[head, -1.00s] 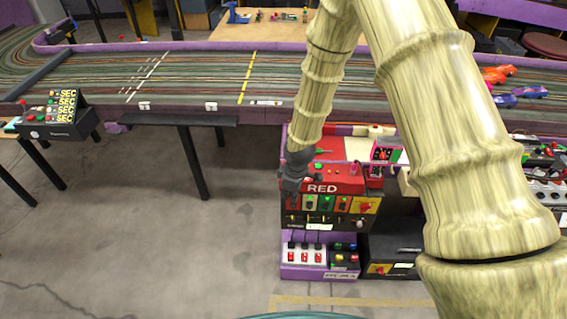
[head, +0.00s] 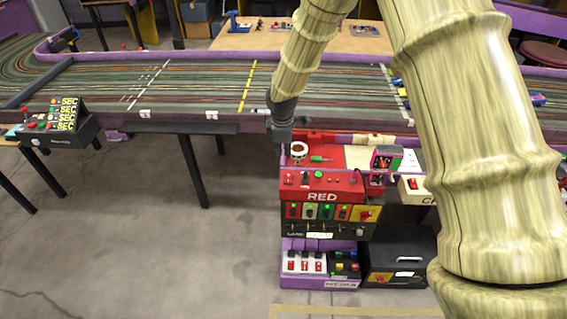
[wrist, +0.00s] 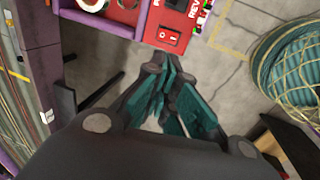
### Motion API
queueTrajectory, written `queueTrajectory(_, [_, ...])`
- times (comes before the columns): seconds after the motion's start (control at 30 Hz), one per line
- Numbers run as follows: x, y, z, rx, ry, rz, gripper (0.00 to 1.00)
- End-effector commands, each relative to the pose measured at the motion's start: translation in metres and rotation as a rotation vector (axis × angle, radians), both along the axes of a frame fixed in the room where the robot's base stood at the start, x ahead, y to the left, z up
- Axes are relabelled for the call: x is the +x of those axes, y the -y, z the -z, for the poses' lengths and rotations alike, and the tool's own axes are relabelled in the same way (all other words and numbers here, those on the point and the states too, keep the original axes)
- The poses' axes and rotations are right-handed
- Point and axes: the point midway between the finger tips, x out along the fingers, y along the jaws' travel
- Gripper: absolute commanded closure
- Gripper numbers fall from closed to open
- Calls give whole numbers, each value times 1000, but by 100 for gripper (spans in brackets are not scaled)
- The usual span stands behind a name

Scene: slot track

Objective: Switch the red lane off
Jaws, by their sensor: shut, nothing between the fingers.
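The red control box (head: 335,187) labelled RED stands below the track's near edge, with small switches and a green button (head: 318,174) on its sloped top. In the wrist view, a red rocker switch (wrist: 168,37) sits in a dark frame at the corner of a red panel, just beyond my fingertips; its position is too small to tell. My gripper (head: 282,141) is up and to the left of the red box, apart from it. In the wrist view its teal-padded fingers (wrist: 168,88) are together with nothing between them.
The slot track (head: 190,88) runs behind with a purple edge. A dark SEC console (head: 58,128) stands at left. A cream box (head: 413,186) is right of the red one, and a black box (head: 398,262) is below.

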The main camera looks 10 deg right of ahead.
Motion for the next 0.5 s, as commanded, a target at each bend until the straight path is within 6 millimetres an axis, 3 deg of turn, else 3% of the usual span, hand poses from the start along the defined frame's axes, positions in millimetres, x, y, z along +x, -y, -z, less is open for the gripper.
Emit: queueTrajectory(0.5, [11,4,58,0,-2,0,100])
